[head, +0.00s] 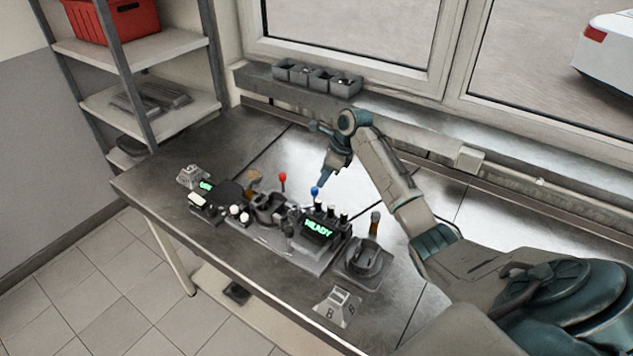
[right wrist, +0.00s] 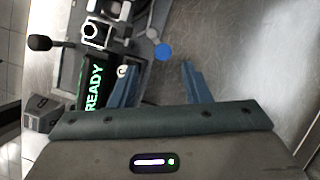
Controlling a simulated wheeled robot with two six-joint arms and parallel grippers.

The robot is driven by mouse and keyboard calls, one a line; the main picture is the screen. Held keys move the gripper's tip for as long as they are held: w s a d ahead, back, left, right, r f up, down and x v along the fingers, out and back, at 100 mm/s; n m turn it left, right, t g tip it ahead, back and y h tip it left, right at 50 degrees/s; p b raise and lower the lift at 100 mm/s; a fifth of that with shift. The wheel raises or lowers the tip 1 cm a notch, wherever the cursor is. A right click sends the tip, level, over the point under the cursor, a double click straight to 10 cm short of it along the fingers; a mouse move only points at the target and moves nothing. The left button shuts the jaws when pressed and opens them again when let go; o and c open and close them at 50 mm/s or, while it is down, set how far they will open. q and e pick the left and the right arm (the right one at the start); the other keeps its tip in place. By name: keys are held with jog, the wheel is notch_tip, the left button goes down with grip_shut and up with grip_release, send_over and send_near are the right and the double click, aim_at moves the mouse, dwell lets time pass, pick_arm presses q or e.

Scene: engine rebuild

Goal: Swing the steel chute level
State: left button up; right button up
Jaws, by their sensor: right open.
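My right gripper (head: 323,180) is open, pointing down at the blue knob (head: 315,190) of a lever on the bench-top machine. In the right wrist view the blue knob (right wrist: 163,51) lies just beyond the gap between the open fingers (right wrist: 161,75). No contact shows. The machine has a green READY display (head: 318,229), and the display also shows in the right wrist view (right wrist: 94,88). A red-knobbed lever (head: 282,177) stands upright to its left. I cannot clearly make out the steel chute or its tilt among the machine parts. My left gripper is out of view.
The machine stands on a dark metal bench (head: 160,178). A grey block marked B (head: 338,308) sits at the front and a round holder (head: 362,262) to the right. Small grey bins (head: 318,78) line the window sill. The bench behind the machine is clear.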

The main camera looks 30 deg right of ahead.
aim_at(315, 188)
jog(key=p+x, duration=0.1)
jog(key=x, duration=0.2)
jog(key=shift+w+f, duration=0.25)
jog(key=shift+f, duration=0.05)
jog(key=x, duration=0.2)
jog(key=shift+w+f, duration=0.1)
jog(key=shift+f, duration=0.35)
jog(key=shift+c, duration=0.4)
grip_shut()
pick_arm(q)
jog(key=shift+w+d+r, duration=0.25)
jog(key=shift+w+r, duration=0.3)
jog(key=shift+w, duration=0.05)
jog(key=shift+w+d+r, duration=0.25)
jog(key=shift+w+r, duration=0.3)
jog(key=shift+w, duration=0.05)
